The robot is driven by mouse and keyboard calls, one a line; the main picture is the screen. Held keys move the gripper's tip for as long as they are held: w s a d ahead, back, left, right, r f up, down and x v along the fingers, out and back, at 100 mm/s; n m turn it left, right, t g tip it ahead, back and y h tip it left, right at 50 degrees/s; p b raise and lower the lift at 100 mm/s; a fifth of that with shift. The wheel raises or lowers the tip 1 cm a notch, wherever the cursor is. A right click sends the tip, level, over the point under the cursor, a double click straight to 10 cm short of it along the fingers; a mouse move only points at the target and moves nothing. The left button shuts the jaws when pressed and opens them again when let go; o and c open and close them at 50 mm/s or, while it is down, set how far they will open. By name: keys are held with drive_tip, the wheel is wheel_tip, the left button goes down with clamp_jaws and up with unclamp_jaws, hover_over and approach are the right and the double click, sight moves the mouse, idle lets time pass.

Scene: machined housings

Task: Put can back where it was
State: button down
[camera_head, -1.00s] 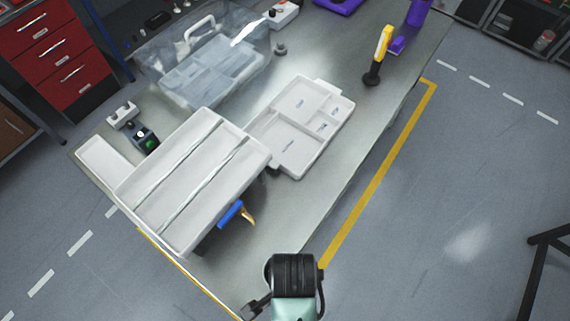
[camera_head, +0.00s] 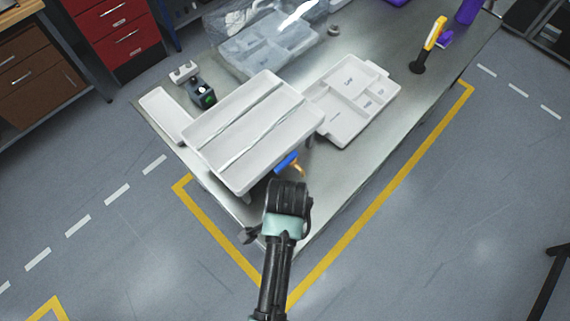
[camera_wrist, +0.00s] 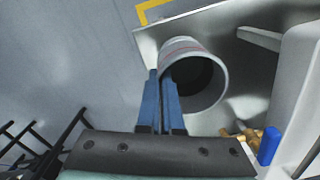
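The can (camera_wrist: 193,50) shows in the wrist view as a pale grey, hollow cylinder with faint red marking, its dark open end facing my camera. My gripper (camera_wrist: 160,76) has its two blue fingers close together at the can's left wall, one outside and one inside the rim, so it looks shut on that wall. In the head view my arm ends over the table's near corner; the can and fingers are hidden there.
The grey table (camera_head: 335,190) has a white divided tray (camera_head: 237,150), a compartment organizer (camera_head: 340,128), a clear bin (camera_head: 232,58) and a yellow-handled tool (camera_head: 431,42). A blue-handled tool (camera_head: 287,162) lies by the white tray, close to my arm.

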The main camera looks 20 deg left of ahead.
drive_tip(key=shift+f, duration=2.2)
drive_tip(key=shift+s, duration=0.1)
drive_tip(key=c, duration=1.5)
unclamp_jaws()
drive_tip(key=shift+f, duration=0.15)
drive_tip(key=shift+c, duration=0.2)
drive_tip(key=o, duration=0.5)
drive_tip(key=shift+c, duration=0.2)
